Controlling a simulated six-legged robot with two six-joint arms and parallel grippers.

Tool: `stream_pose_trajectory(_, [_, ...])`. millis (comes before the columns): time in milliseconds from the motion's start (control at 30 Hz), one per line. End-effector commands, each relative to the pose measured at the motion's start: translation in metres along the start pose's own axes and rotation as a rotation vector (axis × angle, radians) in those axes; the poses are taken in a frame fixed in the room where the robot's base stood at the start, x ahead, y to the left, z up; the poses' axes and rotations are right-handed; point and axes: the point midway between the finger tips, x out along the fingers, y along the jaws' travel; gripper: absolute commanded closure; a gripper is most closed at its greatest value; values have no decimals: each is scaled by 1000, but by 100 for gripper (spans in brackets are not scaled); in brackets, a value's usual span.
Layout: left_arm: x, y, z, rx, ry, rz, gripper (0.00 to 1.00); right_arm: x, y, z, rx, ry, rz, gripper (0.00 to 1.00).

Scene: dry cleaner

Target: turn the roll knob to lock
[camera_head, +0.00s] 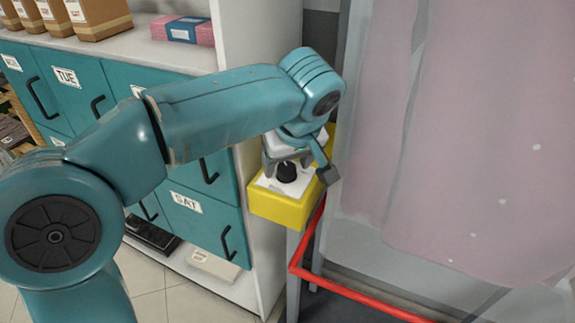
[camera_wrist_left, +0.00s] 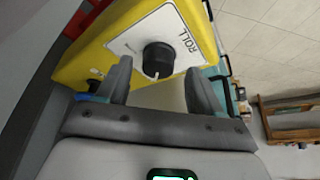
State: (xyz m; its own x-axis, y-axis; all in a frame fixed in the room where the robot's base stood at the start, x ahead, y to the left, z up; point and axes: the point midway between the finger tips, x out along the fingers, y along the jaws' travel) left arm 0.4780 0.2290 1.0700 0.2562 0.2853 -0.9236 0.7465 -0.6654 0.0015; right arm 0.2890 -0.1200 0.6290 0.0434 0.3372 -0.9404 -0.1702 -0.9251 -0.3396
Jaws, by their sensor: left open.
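The black roll knob (camera_head: 287,172) stands on a white plate on top of a yellow box (camera_head: 282,208). In the wrist view the knob (camera_wrist_left: 158,58) shows a white pointer mark on its side nearest the gripper, and the plate (camera_wrist_left: 186,22) reads "ROLL". Any lock marking is too small to read. My left gripper (camera_head: 299,174) is open, its fingers on either side of the knob in the head view. In the wrist view the fingertips (camera_wrist_left: 160,72) reach toward the knob with gaps showing; contact cannot be told. My right gripper is not in view.
The yellow box stands on a grey post beside a red rail (camera_head: 340,288). A pink garment in clear plastic (camera_head: 470,130) hangs at the right. Teal drawers (camera_head: 205,215) in a white cabinet stand at the left, under a shelf with boxes (camera_head: 98,18).

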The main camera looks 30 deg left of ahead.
Motion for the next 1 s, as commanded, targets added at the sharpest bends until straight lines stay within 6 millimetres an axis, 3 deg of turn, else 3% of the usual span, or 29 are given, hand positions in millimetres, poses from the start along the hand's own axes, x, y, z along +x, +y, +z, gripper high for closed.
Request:
stream_pose_trajectory(133, [10,1,-1,0,0,0,34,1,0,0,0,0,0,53])
stream_pose_trajectory(400, [11,2,-1,0,0,0,34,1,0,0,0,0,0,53])
stream_pose_trajectory(567, [11,2,-1,0,0,0,86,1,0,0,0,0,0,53])
stream_pose_trajectory(600, [11,2,-1,0,0,0,88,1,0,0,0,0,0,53])
stream_pose_trajectory(1000, [12,1,-1,66,0,27,88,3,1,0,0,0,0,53])
